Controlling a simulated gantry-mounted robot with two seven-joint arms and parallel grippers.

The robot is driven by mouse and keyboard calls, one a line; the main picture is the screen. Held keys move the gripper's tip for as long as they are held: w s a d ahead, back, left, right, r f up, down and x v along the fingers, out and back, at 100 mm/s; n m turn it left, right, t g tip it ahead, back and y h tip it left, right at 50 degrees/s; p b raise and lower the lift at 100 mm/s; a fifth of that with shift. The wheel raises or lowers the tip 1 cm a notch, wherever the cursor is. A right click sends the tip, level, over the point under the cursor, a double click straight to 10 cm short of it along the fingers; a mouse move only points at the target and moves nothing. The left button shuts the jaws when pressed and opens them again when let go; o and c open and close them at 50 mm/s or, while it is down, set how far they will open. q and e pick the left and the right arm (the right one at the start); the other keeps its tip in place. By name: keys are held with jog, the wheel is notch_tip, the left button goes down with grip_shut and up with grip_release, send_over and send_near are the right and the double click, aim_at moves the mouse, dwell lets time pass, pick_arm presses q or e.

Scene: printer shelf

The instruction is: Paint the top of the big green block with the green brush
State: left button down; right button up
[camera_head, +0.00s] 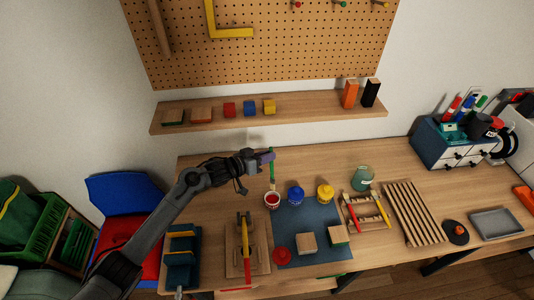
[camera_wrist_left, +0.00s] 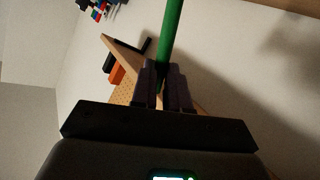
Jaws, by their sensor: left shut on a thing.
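My left gripper (camera_head: 268,157) is shut on the green brush (camera_head: 272,172), which also shows as a green handle in the left wrist view (camera_wrist_left: 171,35). The brush hangs nearly upright, its lower end just above or at the mouth of a red paint jar (camera_head: 272,200); I cannot tell whether it touches. A wooden block with green on its edge (camera_head: 338,236) lies on the blue-grey mat (camera_head: 308,218), beside a plain wooden block (camera_head: 307,243). A flat green-and-wood block (camera_head: 173,117) sits on the wall shelf. My right gripper is out of view.
Blue (camera_head: 295,196) and yellow (camera_head: 325,193) paint jars stand right of the red one. A brush rack (camera_head: 366,212), a green glass jar (camera_head: 362,178) and a slatted rack (camera_head: 414,212) stand further right. A red lid-like disc (camera_head: 281,255) lies on the mat.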

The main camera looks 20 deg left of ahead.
pick_arm(q)
notch_tip(320, 180, down, 9)
jog(key=b, duration=0.5)
jog(key=shift+s+d+r+b, duration=0.15)
jog(key=shift+s+d+b, duration=0.15)
jog(key=shift+s, duration=0.1)
jog(key=shift+a, duration=0.1)
dwell(0.8)
jog(key=shift+r, duration=0.15)
jog(key=shift+w+a+r+p, duration=0.15)
jog(key=shift+w+r+p, duration=0.25)
jog(key=shift+r, duration=0.3)
jog(key=shift+w+a+r+p, duration=0.25)
jog(key=shift+r+p, duration=0.25)
jog(key=shift+r, duration=0.15)
jog(key=shift+w+a+r+p, duration=0.1)
jog(key=shift+w+r+p, duration=0.3)
jog(key=shift+r, duration=0.3)
jog(key=shift+s, duration=0.15)
notch_tip(320, 180, up, 4)
jog(key=p, duration=0.4)
